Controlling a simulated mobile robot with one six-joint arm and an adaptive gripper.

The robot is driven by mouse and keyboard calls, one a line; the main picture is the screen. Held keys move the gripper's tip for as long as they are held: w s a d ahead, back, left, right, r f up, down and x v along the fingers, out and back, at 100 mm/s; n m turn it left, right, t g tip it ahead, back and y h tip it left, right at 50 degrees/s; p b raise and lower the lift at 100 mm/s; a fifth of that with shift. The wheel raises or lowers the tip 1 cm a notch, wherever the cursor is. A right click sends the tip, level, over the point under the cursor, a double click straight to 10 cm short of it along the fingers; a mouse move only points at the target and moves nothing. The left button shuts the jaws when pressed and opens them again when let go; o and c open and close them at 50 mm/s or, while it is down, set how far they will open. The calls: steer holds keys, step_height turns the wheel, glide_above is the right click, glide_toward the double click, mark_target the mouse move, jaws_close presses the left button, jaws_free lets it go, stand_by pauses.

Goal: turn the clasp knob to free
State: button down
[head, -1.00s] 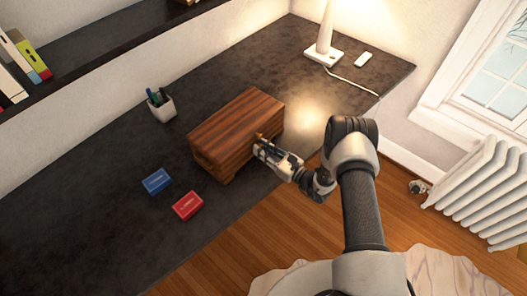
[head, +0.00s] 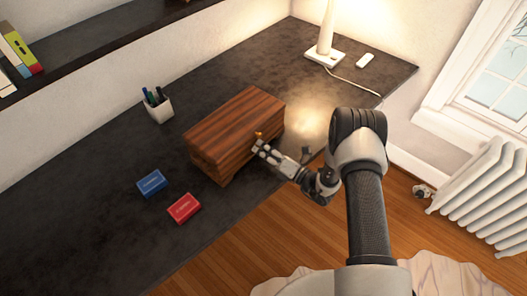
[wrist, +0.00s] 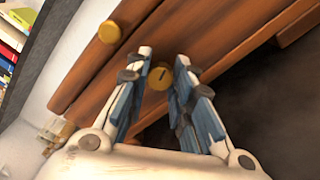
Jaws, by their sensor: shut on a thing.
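A striped brown wooden box (head: 235,125) stands closed on the dark desk. The wrist view shows its front wood (wrist: 215,50) with two brass parts. The round clasp knob (wrist: 158,78), with a dark slot line on its face, lies between my fingers. A second brass knob (wrist: 109,32) sits up and left of it, clear of the fingers. My gripper (wrist: 164,60) is shut on the clasp knob, one finger on each side. In the head view my gripper (head: 260,148) is at the box's front face and hides the clasp knob; a bit of brass shows just above it.
A blue box (head: 151,183) and a red box (head: 184,208) lie left of the wooden box. A pen cup (head: 158,107) stands behind. A lamp (head: 325,50) and a white remote-like object (head: 366,61) are at the far end. The near-left desk is clear.

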steer(key=shift+m+b, duration=0.4)
steer(key=shift+m, duration=1.7)
steer(key=c, duration=1.4)
jaws_free()
steer(key=shift+o, duration=0.2)
steer(key=v, duration=1.2)
